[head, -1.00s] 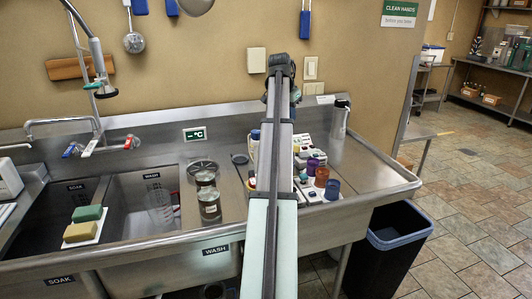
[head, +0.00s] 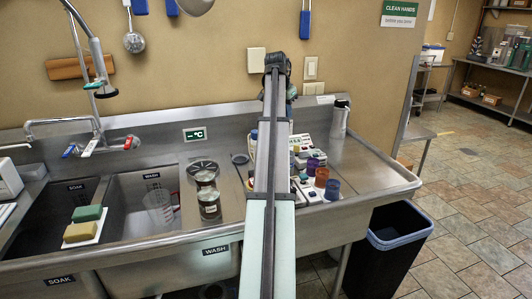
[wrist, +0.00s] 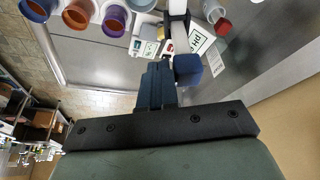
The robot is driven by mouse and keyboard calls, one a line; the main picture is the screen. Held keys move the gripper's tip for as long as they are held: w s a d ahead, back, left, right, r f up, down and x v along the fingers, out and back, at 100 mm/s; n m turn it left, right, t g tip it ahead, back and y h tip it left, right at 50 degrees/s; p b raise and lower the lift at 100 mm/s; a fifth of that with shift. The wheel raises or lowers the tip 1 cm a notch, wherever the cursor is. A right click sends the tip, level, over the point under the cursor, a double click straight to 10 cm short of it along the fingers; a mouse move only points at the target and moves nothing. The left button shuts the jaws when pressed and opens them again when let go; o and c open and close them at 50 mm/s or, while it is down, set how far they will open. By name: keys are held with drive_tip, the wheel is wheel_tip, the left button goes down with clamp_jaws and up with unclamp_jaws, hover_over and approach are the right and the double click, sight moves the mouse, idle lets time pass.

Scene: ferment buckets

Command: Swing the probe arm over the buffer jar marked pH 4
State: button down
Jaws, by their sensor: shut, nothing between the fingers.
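In the wrist view my gripper (wrist: 156,85) is shut and empty, its dark blue fingers together. Just right of the fingertips is a blue block (wrist: 187,70) at the end of a pale bar (wrist: 180,35), which looks like the probe arm. I cannot tell if they touch. A white card lettered "pH" (wrist: 198,38) lies beside the bar; its number is not readable. Which is pH 4 cannot be told. In the head view my arm hides the gripper.
The steel sink counter (head: 365,172) is clear at right. Sponges (head: 82,223), a measuring jug (head: 159,207) and glass jars (head: 210,205) are at left. A dark bin (head: 393,250) is on the floor.

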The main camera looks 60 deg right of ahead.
drive_tip(key=shift+w+d, duration=0.4)
drive_tip(key=shift+w, duration=0.35)
drive_tip(key=shift+w+d, duration=0.35)
drive_tip(key=shift+w, duration=0.5)
drive_tip(key=shift+w+d, duration=0.15)
drive_tip(key=shift+w, duration=0.45)
drive_tip(key=shift+w+d, duration=0.15)
drive_tip(key=shift+w, duration=0.45)
drive_tip(key=shift+s, duration=0.2)
drive_tip(key=shift+s+a, duration=0.1)
drive_tip(key=shift+s, duration=0.5)
drive_tip(key=shift+r, duration=0.15)
